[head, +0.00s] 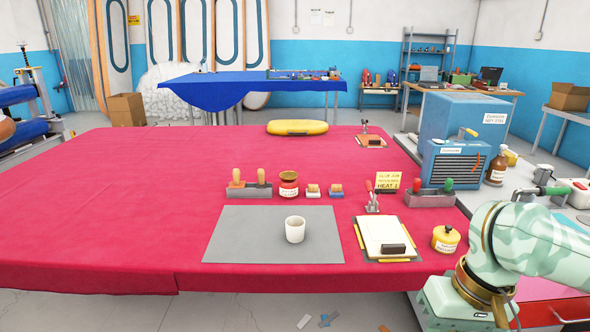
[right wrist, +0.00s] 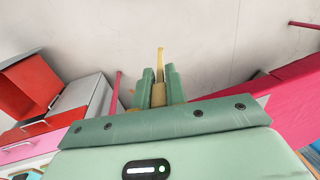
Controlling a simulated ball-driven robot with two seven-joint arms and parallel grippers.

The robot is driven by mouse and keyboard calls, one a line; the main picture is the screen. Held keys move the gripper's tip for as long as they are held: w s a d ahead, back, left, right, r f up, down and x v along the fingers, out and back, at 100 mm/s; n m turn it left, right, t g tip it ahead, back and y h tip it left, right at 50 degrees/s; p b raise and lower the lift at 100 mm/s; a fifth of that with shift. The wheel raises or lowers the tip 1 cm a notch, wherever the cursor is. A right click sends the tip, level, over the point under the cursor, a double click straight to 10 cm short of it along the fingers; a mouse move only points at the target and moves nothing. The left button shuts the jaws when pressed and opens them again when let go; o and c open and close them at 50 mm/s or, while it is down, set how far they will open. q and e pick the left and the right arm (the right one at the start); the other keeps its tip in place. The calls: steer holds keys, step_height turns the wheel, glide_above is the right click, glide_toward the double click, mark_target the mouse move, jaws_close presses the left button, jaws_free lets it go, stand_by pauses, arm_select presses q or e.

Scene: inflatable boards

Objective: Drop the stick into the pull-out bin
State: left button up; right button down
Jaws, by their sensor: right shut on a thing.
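My right gripper (right wrist: 160,88) shows in the right wrist view with its two green fingers shut on a thin tan stick (right wrist: 160,62). The stick's tip stands out beyond the fingertips, against the pale floor. In the head view my right arm reaches in at the lower right, over the gap beside the red-covered table, and the fingertips and stick are out of sight. An open red bin (right wrist: 28,85) shows at the left of the right wrist view, apart from the stick. A red front (head: 540,312) shows below the grey counter in the head view, partly behind my arm. My left gripper is not in view.
The red-covered table (head: 120,220) holds a grey mat (head: 250,240), a white cup (head: 295,229), a clipboard (head: 384,235) and a yellow tin (head: 445,239). A blue heater (head: 455,165) stands at the right. Scraps (head: 305,321) lie on the floor.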

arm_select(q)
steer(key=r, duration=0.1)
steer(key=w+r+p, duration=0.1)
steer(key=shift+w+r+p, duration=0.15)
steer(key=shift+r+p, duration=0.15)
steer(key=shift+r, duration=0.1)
arm_select(e)
steer(key=r, duration=0.3)
steer(key=shift+s, duration=0.3)
